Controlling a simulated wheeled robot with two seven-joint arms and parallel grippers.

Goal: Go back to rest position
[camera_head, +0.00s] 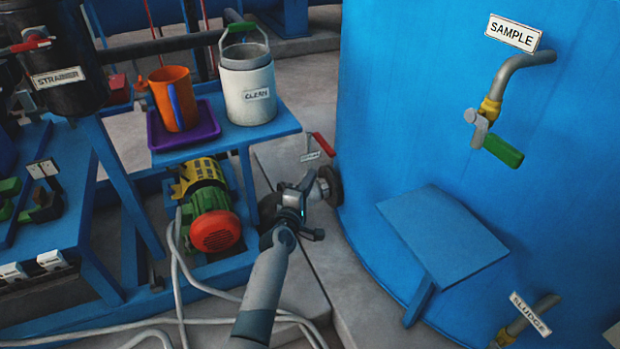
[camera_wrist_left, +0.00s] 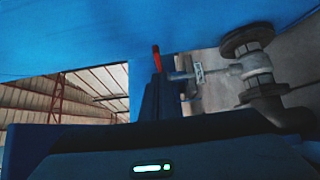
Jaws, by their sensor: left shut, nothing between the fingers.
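My left arm comes in from the bottom of the head view. Its gripper (camera_head: 292,202) is beside the pipe and flange (camera_head: 327,187) at the base of the blue tank. In the left wrist view the shut, empty fingers (camera_wrist_left: 156,88) show edge-on. A valve with a red lever (camera_head: 323,145) and a small white tag (camera_head: 311,156) is just beyond the gripper. The red lever also shows in the left wrist view (camera_wrist_left: 156,58), close to the fingertips in the picture; whether they touch I cannot tell. My right gripper is not in view.
The blue tank (camera_head: 400,110) fills the right, with a SAMPLE tap (camera_head: 490,120), a blue shelf (camera_head: 440,235) and a SLUDGE outlet (camera_head: 530,317). Left are a pump motor (camera_head: 212,215), an orange jug (camera_head: 172,97) on a purple tray (camera_head: 200,133) and a CLEAN bucket (camera_head: 248,85). Hoses lie below.

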